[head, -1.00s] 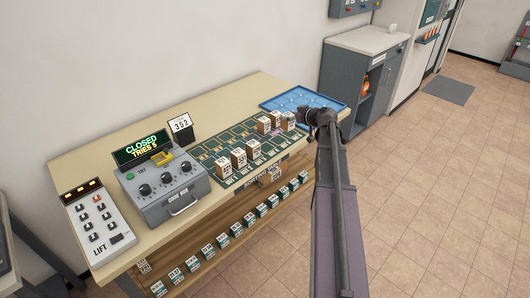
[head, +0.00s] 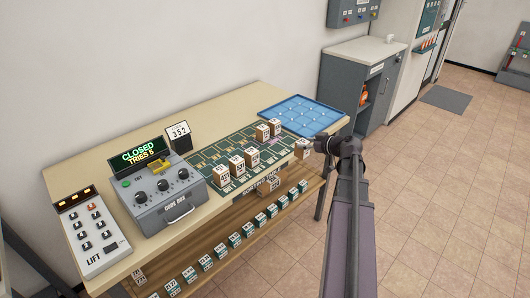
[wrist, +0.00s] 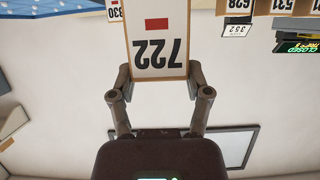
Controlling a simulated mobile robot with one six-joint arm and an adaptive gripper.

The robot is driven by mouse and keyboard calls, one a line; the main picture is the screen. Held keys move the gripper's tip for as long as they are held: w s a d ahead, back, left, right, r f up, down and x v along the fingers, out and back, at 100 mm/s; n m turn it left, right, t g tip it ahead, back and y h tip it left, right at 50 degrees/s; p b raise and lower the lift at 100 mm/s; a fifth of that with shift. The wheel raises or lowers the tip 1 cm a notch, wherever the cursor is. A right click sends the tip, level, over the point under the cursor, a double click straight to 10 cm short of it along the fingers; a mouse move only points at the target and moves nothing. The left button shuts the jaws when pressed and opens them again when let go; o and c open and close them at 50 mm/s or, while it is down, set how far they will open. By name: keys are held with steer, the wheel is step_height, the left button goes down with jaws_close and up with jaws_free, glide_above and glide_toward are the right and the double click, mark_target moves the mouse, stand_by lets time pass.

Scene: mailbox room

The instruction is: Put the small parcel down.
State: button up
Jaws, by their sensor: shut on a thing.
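My gripper (head: 343,149) is shut on a small parcel (head: 302,148) at the right front corner of the sorting table (head: 98,160). In the wrist view the fingers of my gripper (wrist: 160,74) clasp the parcel (wrist: 158,35) on both sides. Its white label reads 722, upside down there, with a red mark. The parcel appears to be by the table's front edge, right of the green sorting mat (head: 205,156). I cannot tell whether it touches the table.
Other parcels stand on the mat, two at its far end (head: 262,132) and three nearer (head: 236,166). A blue gridded tray (head: 304,113) lies at the back right. A grey code box (head: 165,190) and a lift panel (head: 92,235) stand left. A lower shelf holds several small boxes (head: 205,262).

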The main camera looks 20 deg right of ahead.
steer(key=w+a+f+b, duration=0.1)
steer(key=w+a, duration=0.8)
steer(key=w, duration=0.2)
steer(key=shift+f, duration=0.2)
steer(key=shift+a, duration=0.15)
steer(key=f+b, duration=0.2)
steer(key=w+f+b, duration=0.1)
steer(key=b, duration=0.1)
steer(key=shift+a+f, duration=0.35)
steer(key=shift+a, duration=0.05)
steer(key=shift+f, duration=0.15)
steer(key=o, duration=1.2)
steer(key=shift+r, duration=0.2)
